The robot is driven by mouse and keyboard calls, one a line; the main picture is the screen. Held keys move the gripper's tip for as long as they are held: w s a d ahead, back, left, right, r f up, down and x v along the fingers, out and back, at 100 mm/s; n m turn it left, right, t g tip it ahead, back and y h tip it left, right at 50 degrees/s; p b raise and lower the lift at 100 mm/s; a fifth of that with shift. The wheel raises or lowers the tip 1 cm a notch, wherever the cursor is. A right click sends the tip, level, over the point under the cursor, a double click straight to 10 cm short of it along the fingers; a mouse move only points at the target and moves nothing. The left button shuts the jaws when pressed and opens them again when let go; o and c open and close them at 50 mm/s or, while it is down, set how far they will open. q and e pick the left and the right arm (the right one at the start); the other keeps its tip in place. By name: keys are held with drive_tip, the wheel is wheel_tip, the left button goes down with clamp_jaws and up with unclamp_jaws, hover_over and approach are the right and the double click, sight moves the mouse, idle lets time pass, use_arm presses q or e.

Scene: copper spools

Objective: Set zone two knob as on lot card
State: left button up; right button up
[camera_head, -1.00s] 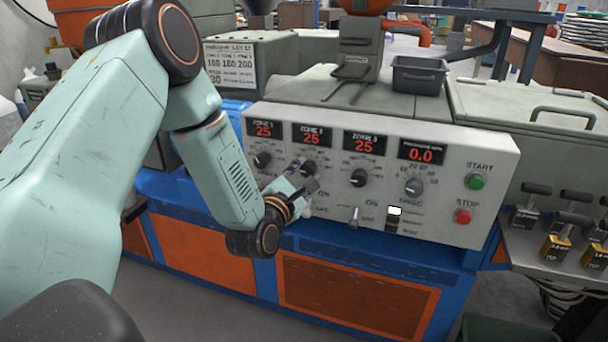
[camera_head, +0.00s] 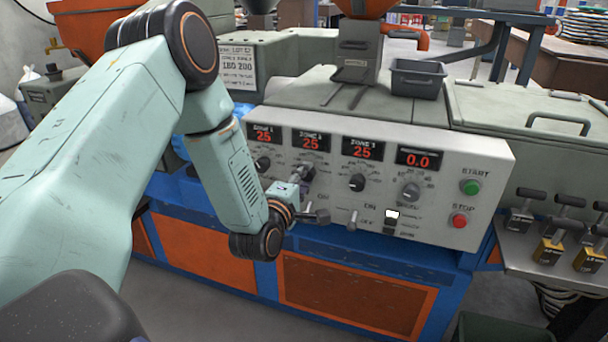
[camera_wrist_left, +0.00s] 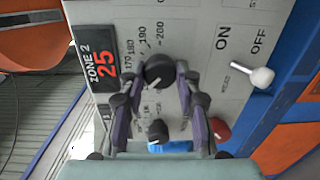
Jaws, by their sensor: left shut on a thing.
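The zone two knob (camera_wrist_left: 160,70) is black and round. In the left wrist view it sits between the fingers of my left gripper (camera_wrist_left: 160,83), which is shut on it. Its white mark points to the lower left there; numbers from 170 to 200 lie above it. The red zone two display (camera_head: 311,142) reads 25; it also shows in the left wrist view (camera_wrist_left: 102,68). In the head view my left gripper (camera_head: 304,177) largely covers the knob. The lot card (camera_head: 237,66) stands behind; my arm hides its left part, and 180 and 200 are readable. My right gripper is not in view.
The zone one knob (camera_head: 262,163) and zone three knob (camera_head: 357,182) flank the gripper closely. A switch (camera_head: 352,220) is below. Green start (camera_head: 470,187) and red stop (camera_head: 459,220) buttons are at right. A grey bin (camera_head: 418,78) stands on top.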

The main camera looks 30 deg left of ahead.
use_arm(q)
drive_tip(key=shift+m+y+p, duration=0.6)
drive_tip(key=shift+m+p, duration=2.85)
drive_tip(key=shift+m, duration=3.85)
drive_tip(key=o, duration=1.2)
drive_tip(key=shift+c, duration=0.2)
drive_tip(key=shift+s+d, duration=0.1)
drive_tip(key=v, duration=1.1)
drive_tip(key=shift+s+r, duration=0.2)
drive_tip(key=shift+s, duration=0.2)
